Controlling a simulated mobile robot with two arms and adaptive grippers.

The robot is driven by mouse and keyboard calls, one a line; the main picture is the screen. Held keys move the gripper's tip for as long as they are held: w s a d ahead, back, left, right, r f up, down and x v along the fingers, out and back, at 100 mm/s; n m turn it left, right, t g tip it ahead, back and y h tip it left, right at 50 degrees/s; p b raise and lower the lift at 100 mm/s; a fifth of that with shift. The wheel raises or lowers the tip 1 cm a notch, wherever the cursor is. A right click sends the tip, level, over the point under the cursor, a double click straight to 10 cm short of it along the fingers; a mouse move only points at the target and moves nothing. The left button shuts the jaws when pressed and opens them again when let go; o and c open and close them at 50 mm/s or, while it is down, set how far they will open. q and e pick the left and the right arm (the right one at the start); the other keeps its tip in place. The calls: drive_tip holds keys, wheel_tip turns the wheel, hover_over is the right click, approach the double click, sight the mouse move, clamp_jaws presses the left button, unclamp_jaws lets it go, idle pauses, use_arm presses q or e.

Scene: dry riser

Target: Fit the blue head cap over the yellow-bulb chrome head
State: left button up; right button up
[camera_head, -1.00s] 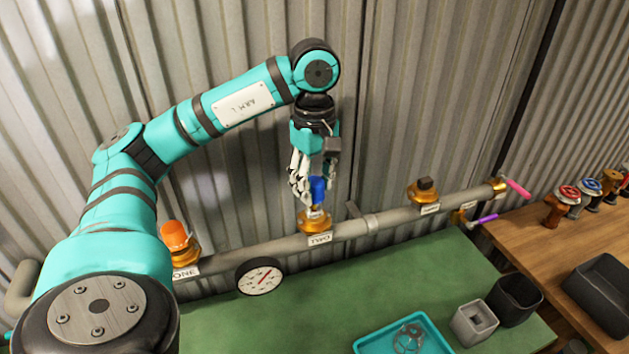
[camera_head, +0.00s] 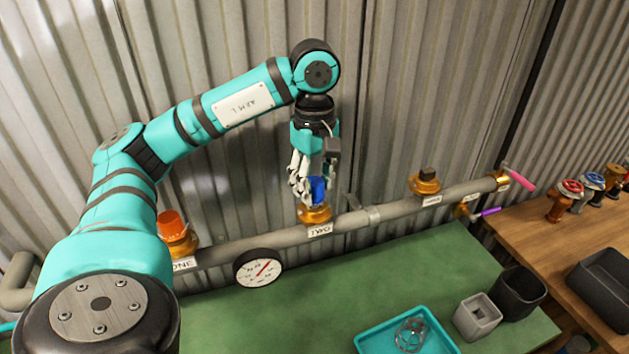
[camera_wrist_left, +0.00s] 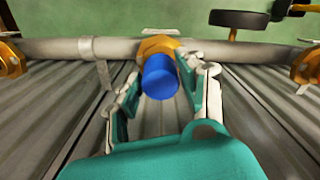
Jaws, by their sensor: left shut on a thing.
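My left gripper (camera_head: 314,190) points down over the middle brass outlet (camera_head: 314,213) on the grey pipe, at the sign TWO. It is shut on the blue head cap (camera_head: 318,189). The cap is upright, with its lower end at or just above the outlet; I cannot tell whether it touches. The left wrist view shows the blue cap (camera_wrist_left: 160,77) between the fingers, in line with the brass outlet (camera_wrist_left: 158,45). The yellow-bulb chrome head cannot be made out; the cap and fingers cover that spot. My right gripper is not in view.
An orange cap (camera_head: 171,224) stands on the left outlet, and a dark plug (camera_head: 427,174) on the right one. A round gauge (camera_head: 258,267) hangs below the pipe. A teal tray (camera_head: 374,340) with a wire cage (camera_head: 410,334) and two bins stand on the green bench (camera_head: 330,300).

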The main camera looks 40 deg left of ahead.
use_arm(q)
drive_tip(key=shift+f+b, duration=0.35)
drive_tip(key=shift+f, duration=0.15)
drive_tip(key=o, duration=0.8)
wheel_tip(320, 180, up, 12)
idle(0.4)
idle(0.6)
